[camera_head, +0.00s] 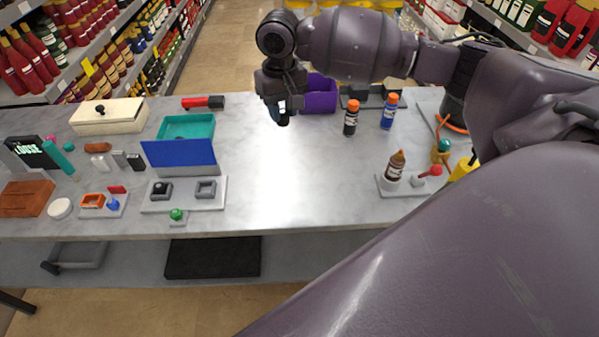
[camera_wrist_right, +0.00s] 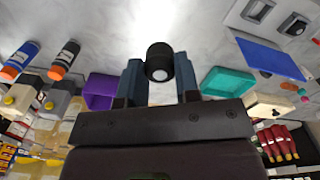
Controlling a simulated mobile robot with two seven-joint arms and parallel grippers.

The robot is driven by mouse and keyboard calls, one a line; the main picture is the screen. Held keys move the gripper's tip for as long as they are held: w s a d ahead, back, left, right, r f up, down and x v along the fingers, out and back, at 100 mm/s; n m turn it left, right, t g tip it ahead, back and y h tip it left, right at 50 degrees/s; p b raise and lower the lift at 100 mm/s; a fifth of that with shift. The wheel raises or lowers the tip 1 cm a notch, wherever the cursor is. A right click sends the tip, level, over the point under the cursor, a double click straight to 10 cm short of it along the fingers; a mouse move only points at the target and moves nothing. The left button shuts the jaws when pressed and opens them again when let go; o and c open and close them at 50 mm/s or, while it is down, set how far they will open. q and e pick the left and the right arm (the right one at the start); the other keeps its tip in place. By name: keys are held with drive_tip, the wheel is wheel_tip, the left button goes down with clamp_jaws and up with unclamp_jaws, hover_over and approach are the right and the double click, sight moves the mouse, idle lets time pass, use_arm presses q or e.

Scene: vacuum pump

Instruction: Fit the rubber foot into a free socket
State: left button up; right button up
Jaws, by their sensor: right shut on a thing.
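My right gripper (camera_head: 283,108) is above the back middle of the table and is shut on the rubber foot. In the right wrist view the foot (camera_wrist_right: 159,62) is a short black cylinder with a pale end, between the two blue-grey fingers. A light plate (camera_head: 218,205) with two grey square sockets lies at the front left of the table, well apart from the gripper. Its left socket (camera_head: 167,196) holds a dark piece. Its right socket (camera_head: 206,187) looks empty. The plate also shows at the top right of the wrist view (camera_wrist_right: 233,16). My left gripper is out of view.
A blue panel (camera_head: 180,154) stands behind the socket plate, with a teal tray (camera_head: 187,122) beyond. A purple bin (camera_head: 320,93) is beside the right gripper. Two orange-capped bottles (camera_head: 350,120) stand to its right. The table's middle is bare.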

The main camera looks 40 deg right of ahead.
wheel_tip(320, 180, down, 20)
drive_tip(key=shift+w+a+r+b, duration=0.1)
drive_tip(key=shift+a+b, duration=0.05)
drive_tip(key=shift+b, duration=0.15)
idle(0.4)
drive_tip(key=o, duration=0.9)
